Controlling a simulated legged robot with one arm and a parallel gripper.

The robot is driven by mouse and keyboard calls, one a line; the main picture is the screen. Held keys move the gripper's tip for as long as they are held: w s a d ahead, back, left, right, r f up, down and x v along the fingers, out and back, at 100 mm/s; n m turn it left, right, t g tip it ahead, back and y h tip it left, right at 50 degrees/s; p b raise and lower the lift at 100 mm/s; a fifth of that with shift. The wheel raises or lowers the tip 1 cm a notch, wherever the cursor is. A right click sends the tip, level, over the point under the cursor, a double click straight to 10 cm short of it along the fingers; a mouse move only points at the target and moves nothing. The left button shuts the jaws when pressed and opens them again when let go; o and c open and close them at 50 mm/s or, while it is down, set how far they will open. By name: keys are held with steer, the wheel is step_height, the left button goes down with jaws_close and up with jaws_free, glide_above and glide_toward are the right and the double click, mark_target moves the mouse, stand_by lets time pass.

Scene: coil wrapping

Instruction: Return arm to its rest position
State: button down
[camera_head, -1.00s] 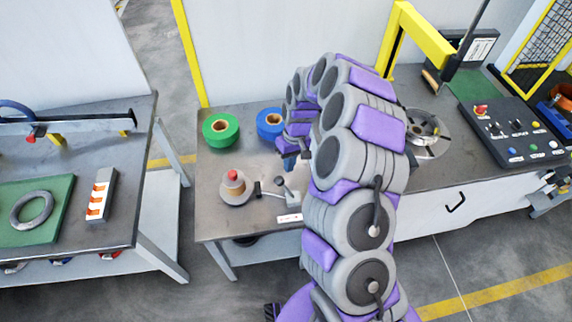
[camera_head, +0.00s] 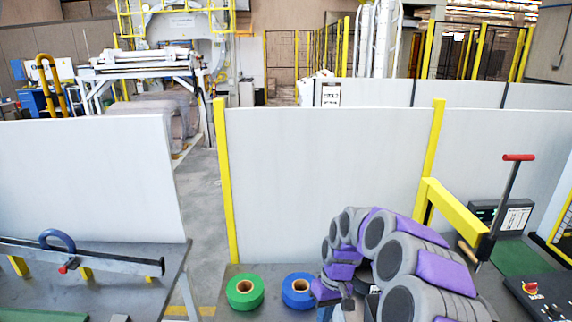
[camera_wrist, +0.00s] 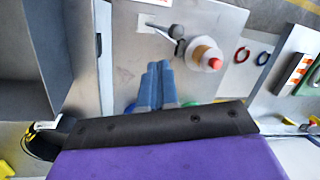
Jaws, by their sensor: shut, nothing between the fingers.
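My arm (camera_head: 395,265) is bent over the table at the lower right of the head view. My gripper (camera_wrist: 157,82) shows in the wrist view as two blue fingers closed together with nothing between them. It hangs above the grey table (camera_wrist: 185,22). In the head view the finger end is at the bottom edge, just right of the blue tape roll (camera_head: 298,290), and is mostly cut off. The green tape roll (camera_head: 244,291) stands left of the blue one.
A spool with a red top (camera_wrist: 208,58) and a lever (camera_wrist: 165,30) are near the fingers. A yellow post arm (camera_head: 455,220) and control panel (camera_head: 540,295) stand right. White partitions (camera_head: 320,180) close off the back. Another table (camera_head: 90,290) is left.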

steer(key=s+a+r, duration=0.4)
steer(key=s+r, duration=0.7)
steer(key=s, duration=0.4)
steer(key=s+d+m+h, duration=0.1)
steer(key=s+d+m, duration=0.1)
steer(key=s, duration=0.8)
steer(key=s+d+m+h, duration=0.1)
steer(key=s+d, duration=0.3)
steer(key=s, duration=0.7)
steer(key=shift+s+d+r+m, duration=0.15)
steer(key=shift+d+r+m, duration=0.1)
steer(key=shift+r+m, duration=0.2)
